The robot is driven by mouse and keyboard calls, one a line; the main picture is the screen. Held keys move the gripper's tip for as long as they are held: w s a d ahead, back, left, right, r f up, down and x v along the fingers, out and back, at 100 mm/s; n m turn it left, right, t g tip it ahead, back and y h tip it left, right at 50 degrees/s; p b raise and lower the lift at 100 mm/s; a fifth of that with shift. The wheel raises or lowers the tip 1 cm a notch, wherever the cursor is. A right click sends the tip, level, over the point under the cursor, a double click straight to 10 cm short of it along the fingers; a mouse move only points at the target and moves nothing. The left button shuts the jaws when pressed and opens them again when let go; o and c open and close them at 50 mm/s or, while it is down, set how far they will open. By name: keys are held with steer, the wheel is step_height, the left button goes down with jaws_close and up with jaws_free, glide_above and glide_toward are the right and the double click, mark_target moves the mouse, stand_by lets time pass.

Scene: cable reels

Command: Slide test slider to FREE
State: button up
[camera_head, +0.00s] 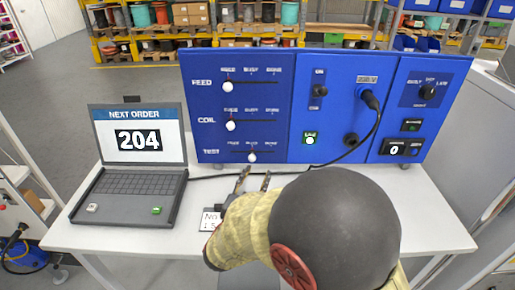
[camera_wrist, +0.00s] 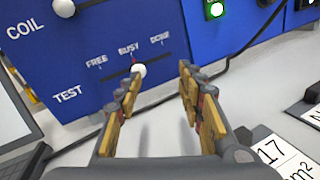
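The blue panel carries a TEST slider, whose round white knob (camera_head: 252,157) sits low on the panel in the head view. In the wrist view the knob (camera_wrist: 138,70) stands on its dark slot below the BUSY label (camera_wrist: 128,50), right of the FREE label (camera_wrist: 96,62). My gripper (camera_head: 255,176) is in front of the panel just below the knob. In the wrist view my gripper (camera_wrist: 160,80) is open with nothing between its fingers. The knob appears just beyond the left fingertip; whether they touch I cannot tell.
The FEED knob (camera_head: 227,87) and COIL knob (camera_head: 231,126) sit above on the panel. A laptop (camera_head: 132,160) showing 204 stands at the left. A black cable (camera_head: 370,135) hangs from the panel and runs along the white table (camera_head: 430,215). Label plates lie near my gripper.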

mark_target(251, 160)
steer(key=a, duration=0.1)
steer(key=a+n+y, duration=0.1)
steer(key=w+a+t, duration=0.1)
steer(key=shift+f+n+y, duration=0.3)
steer(key=shift+n+y, duration=0.1)
steer(key=x, duration=0.7)
steer(key=shift+w+b, duration=0.35)
steer(key=shift+b, duration=0.05)
steer(key=shift+c, duration=0.5)
jaws_close()
